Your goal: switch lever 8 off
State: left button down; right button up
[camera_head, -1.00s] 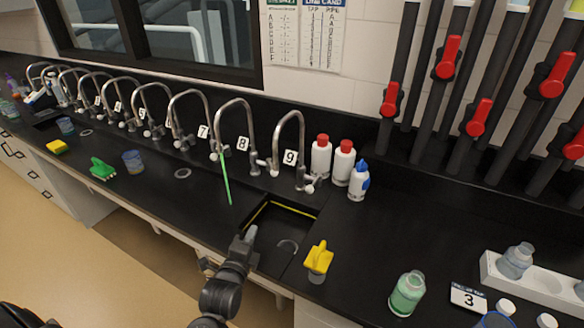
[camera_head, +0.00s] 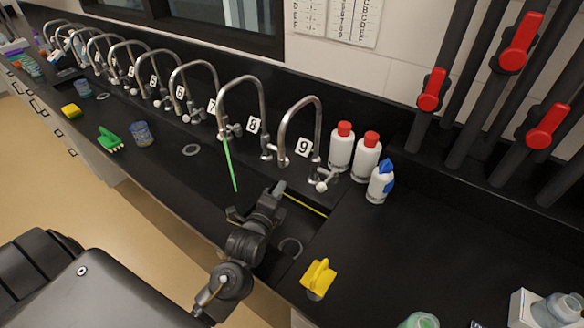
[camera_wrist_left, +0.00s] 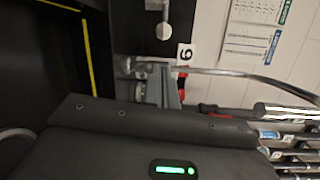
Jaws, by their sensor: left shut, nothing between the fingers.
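The number 8 label (camera_head: 253,125) sits on the back ledge beneath a curved steel tap (camera_head: 262,100). The fittings and lever at this tap's base (camera_head: 267,152) are small and hard to make out. A thin green stream or rod (camera_head: 230,165) hangs below the tap's left end. My left gripper (camera_head: 277,189) is shut and empty, over the sink's back left part, in front of and below the tap, apart from it. In the left wrist view its fingers (camera_wrist_left: 151,86) point toward tap fittings beside the number 9 label (camera_wrist_left: 184,54). My right gripper is out of view.
Tap 9 (camera_head: 318,112) stands just right, with white red-capped bottles (camera_head: 341,148) and a blue-topped bottle (camera_head: 380,182) beyond. A yellow object (camera_head: 318,278) lies right of the sink. Several taps run leftward.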

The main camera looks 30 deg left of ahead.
pick_arm(q)
jog(key=shift+w+a+f+p, duration=0.15)
jog(key=shift+w+p, duration=0.25)
jog(key=shift+w, duration=1.25)
jog(key=shift+w+a+f+p, duration=0.1)
jog(key=shift+w+a+p, duration=0.3)
jog(key=shift+w, duration=1.25)
jog(key=shift+w+a+f+p, duration=0.1)
jog(key=shift+w+p, duration=0.35)
jog(key=shift+w, duration=1.2)
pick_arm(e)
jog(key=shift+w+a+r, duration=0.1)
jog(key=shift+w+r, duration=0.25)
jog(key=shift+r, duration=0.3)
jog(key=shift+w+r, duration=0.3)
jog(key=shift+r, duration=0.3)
pick_arm(q)
jog(key=shift+s+h, duration=0.1)
jog(key=shift+h, duration=0.2)
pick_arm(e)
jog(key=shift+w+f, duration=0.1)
